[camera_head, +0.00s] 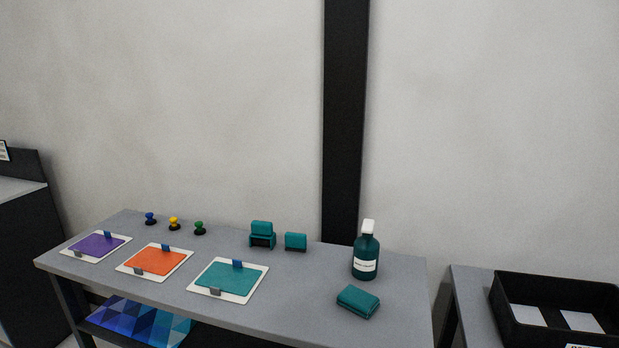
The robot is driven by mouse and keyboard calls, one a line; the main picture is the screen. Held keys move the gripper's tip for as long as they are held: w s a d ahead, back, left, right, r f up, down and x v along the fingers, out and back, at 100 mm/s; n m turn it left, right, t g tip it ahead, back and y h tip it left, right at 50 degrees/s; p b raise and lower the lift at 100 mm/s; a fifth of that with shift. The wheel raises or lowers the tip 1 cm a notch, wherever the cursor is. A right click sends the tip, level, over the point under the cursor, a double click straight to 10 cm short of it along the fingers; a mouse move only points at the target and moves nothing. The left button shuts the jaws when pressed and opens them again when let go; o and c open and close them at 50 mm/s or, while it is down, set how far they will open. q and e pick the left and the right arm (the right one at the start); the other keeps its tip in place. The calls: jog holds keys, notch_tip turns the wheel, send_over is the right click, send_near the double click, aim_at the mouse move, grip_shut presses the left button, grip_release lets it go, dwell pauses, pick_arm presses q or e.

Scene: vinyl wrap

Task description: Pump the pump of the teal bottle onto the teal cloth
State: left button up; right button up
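A dark teal bottle (366,255) with a white label and a white pump top (368,227) stands upright near the right end of the grey table. A folded teal cloth (357,301) lies flat on the table just in front of the bottle, apart from it. Neither of my grippers shows in the head view, and nothing touches the bottle or the cloth.
The grey table (290,308) also holds purple (97,244), orange (153,261) and teal (229,278) sheets on white boards. Blue, yellow (174,223) and green knobs and two teal blocks (262,234) stand behind. A black tray (553,311) is at right.

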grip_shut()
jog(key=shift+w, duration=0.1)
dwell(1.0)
